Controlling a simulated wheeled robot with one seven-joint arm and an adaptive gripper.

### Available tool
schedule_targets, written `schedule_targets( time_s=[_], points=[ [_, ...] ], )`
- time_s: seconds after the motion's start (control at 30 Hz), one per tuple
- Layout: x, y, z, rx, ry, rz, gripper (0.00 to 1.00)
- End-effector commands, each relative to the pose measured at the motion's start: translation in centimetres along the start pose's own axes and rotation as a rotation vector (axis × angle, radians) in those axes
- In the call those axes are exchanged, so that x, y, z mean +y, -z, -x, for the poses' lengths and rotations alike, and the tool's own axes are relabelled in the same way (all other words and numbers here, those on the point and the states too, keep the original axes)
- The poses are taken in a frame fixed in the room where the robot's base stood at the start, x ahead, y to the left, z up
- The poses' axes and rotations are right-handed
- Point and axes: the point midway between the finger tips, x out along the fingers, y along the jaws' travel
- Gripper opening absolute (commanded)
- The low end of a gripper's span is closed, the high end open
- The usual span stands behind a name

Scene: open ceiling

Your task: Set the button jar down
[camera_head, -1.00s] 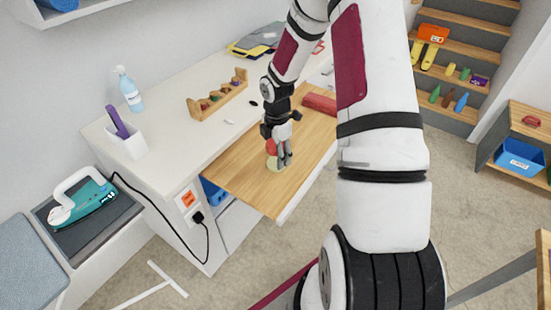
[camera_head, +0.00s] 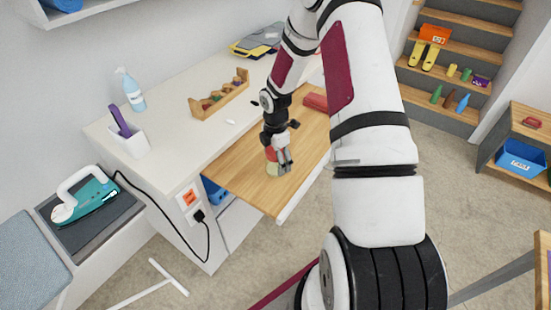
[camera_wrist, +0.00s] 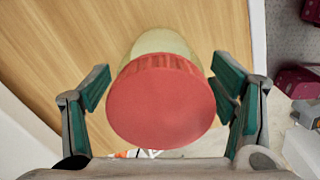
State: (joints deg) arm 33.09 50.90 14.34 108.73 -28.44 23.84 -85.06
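The button jar (camera_head: 272,168) has a red lid and a pale yellowish body. It appears to stand on the wooden board (camera_head: 236,178), though its base contact is too small to judge surely. My gripper (camera_head: 283,160) is low over the board, around the jar. In the wrist view, the jar's red lid (camera_wrist: 160,105) faces the camera, between the green-padded fingers of my gripper (camera_wrist: 162,85). Narrow gaps show between the fingers and the jar, so the gripper looks open. The lid hides much of the jar's body.
A red object (camera_head: 316,102) lies at the board's far end. The white worktop (camera_head: 170,135) beside it holds a wooden rack (camera_head: 220,97), a spray bottle (camera_head: 133,92) and a white holder (camera_head: 130,143). Bare board lies in front of the jar.

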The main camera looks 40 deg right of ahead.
Motion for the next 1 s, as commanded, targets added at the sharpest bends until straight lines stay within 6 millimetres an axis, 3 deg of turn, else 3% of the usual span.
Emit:
schedule_targets(
  time_s=[0.37, 0.8, 1.0],
  points=[
    [0.1, 0.0, 0.9, 0.000, -0.002, -0.001, 0.78],
    [0.1, -0.1, 9.1, -0.002, -0.004, -0.002, 0.78],
    [0.1, 0.0, 11.6, -0.001, -0.001, -0.001, 0.78]
  ],
)
